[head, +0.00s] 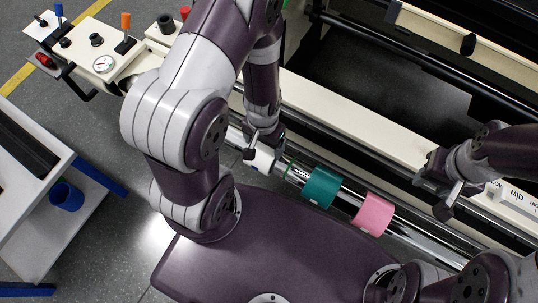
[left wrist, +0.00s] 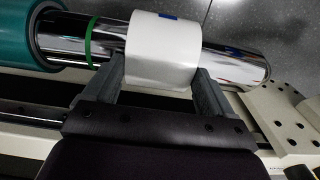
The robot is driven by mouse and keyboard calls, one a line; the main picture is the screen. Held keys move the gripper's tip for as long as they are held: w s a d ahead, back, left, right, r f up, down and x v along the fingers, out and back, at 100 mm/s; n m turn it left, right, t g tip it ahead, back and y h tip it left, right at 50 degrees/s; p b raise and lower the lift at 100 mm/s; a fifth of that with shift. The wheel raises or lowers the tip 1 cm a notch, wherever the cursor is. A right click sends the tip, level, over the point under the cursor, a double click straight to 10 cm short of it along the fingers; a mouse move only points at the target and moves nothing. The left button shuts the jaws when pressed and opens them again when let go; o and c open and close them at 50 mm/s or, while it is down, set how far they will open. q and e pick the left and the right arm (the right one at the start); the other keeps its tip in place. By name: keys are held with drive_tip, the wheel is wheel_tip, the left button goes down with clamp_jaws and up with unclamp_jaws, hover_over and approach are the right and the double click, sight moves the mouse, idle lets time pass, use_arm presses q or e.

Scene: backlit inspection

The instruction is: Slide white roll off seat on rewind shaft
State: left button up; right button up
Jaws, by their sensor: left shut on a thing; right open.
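The white roll (head: 262,160) is around the chrome rewind shaft (head: 408,227), near its left end in the head view. In the left wrist view the white roll (left wrist: 165,52) has a blue mark on top. A green band (left wrist: 90,42) circles the shaft beside it, with a small bare gap between. My left gripper (left wrist: 160,82) is shut on the white roll, one finger at each end face. In the head view my left gripper (head: 262,146) is partly hidden by my arm. My right gripper (head: 446,193) is open and empty, above the rail near the shaft's right part.
A teal roll (head: 321,187) and a pink roll (head: 373,213) are around the same shaft, right of the white roll. A cream machine rail (head: 350,120) runs behind the shaft. A control panel (head: 98,55) and a side table (head: 50,215) with a blue cup (head: 66,196) are at left.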

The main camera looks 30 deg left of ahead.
sight(240, 135)
use_arm(q)
drive_tip(key=shift+w+a+p, duration=0.15)
drive_tip(key=shift+a+p, duration=0.5)
drive_tip(key=shift+a, duration=1.65)
drive_tip(key=shift+w+a+p, duration=0.15)
drive_tip(key=shift+a+p, duration=0.55)
drive_tip(key=shift+a, duration=0.9)
drive_tip(key=shift+w+a+r+p, duration=0.1)
drive_tip(key=shift+a+p, duration=0.8)
drive_tip(key=shift+a, duration=0.6)
drive_tip(key=shift+w+a+p, duration=0.1)
drive_tip(key=shift+a+p, duration=0.8)
drive_tip(key=shift+a, duration=0.55)
drive_tip(key=a+p, duration=0.9)
drive_tip(key=p, duration=0.1)
drive_tip(key=shift+w+p, duration=0.3)
drive_tip(key=shift+w, duration=0.05)
